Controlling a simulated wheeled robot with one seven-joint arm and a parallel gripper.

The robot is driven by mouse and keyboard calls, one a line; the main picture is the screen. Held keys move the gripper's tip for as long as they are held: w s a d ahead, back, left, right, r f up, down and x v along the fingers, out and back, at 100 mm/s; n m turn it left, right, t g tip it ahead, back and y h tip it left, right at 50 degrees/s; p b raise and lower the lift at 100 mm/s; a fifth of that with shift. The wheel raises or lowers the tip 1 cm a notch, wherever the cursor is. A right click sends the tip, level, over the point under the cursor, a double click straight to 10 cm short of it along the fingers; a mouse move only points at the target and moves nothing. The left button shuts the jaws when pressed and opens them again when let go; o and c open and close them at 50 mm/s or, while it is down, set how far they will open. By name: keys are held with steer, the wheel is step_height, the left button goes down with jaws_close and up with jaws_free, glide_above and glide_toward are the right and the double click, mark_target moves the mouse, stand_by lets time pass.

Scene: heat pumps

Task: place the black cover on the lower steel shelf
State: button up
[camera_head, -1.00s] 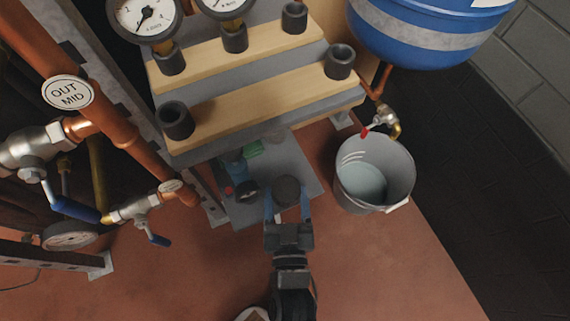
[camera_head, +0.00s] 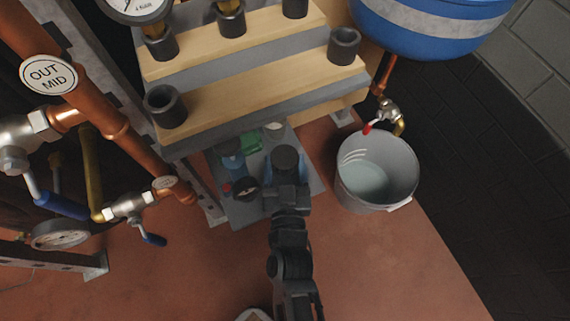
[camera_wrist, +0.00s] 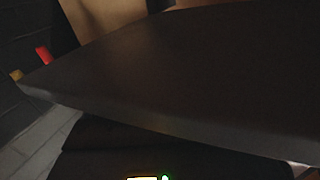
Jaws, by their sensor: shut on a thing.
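My gripper (camera_head: 287,178) is shut on the black cover (camera_head: 286,157), a round dark piece between its blue-tinted fingers. In the head view both appear over the right part of the lower steel shelf (camera_head: 245,211), a grey plate low under the stepped rack. I cannot tell whether the cover touches the shelf. In the wrist view a large dark surface (camera_wrist: 170,75) fills most of the picture; I cannot tell whether it is the cover or part of the rack.
On the shelf's left stand a blue item (camera_head: 232,161), a green item (camera_head: 253,143) and a small dark gauge (camera_head: 246,188). The stepped wooden rack (camera_head: 250,90) overhangs the shelf's back. A grey bucket (camera_head: 405,190) stands right, copper pipes (camera_head: 125,130) left.

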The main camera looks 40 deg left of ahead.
steer(key=shift+f, duration=0.1)
steer(key=o, duration=1)
steer(key=shift+s+r, duration=0.1)
steer(key=shift+r, duration=0.1)
steer(key=shift+p+v, duration=1.55)
steer(key=shift+v, duration=4.45)
